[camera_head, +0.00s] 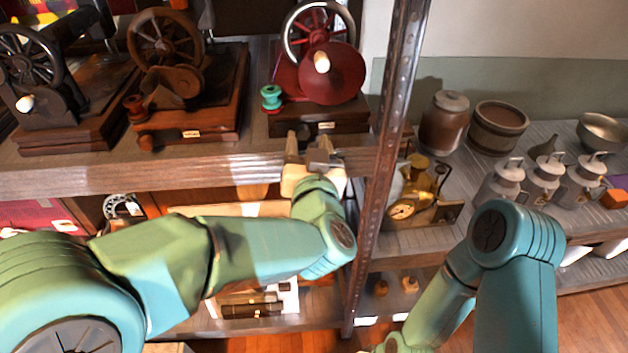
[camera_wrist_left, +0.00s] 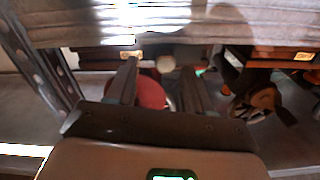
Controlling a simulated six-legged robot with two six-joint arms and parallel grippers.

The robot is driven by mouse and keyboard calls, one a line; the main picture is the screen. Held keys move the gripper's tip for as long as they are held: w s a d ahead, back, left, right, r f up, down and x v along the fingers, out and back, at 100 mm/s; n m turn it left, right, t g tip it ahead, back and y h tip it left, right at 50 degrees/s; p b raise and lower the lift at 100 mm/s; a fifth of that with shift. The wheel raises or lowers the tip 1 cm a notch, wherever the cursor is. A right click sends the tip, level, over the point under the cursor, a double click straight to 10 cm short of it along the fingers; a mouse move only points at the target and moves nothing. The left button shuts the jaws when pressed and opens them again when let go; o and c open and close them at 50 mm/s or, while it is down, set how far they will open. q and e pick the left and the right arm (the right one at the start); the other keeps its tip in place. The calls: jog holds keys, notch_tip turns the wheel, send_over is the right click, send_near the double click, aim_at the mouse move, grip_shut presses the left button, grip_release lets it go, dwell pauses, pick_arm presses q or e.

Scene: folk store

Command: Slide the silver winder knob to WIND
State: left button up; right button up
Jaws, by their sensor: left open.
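A red hand-cranked machine with a silver-rimmed wheel (camera_head: 318,28), a red disc (camera_head: 340,85) and a pale crank knob (camera_head: 322,62) stands on a wooden base on the upper shelf. I cannot make out a small silver winder knob or a WIND mark in either view. My left gripper (camera_head: 312,143) is open and empty, low in front of this machine's base at the shelf edge. In the left wrist view, the red disc (camera_wrist_left: 150,92) shows beyond and between the apart fingers (camera_wrist_left: 158,72). My right arm shows at the lower right, but its gripper is out of view.
Two dark machines (camera_head: 172,85) (camera_head: 42,95) stand on the same shelf to the left. A green spool (camera_head: 271,97) sits beside the red machine. A metal upright post (camera_head: 383,150) stands just right of my left gripper. Jars, milk cans (camera_head: 545,180) and a brass device (camera_head: 420,190) fill the right shelf.

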pick_arm(q)
jog(key=s+b, duration=0.2)
jog(key=s, duration=1.1)
jog(key=shift+s, duration=0.25)
jog(key=shift+w, duration=0.1)
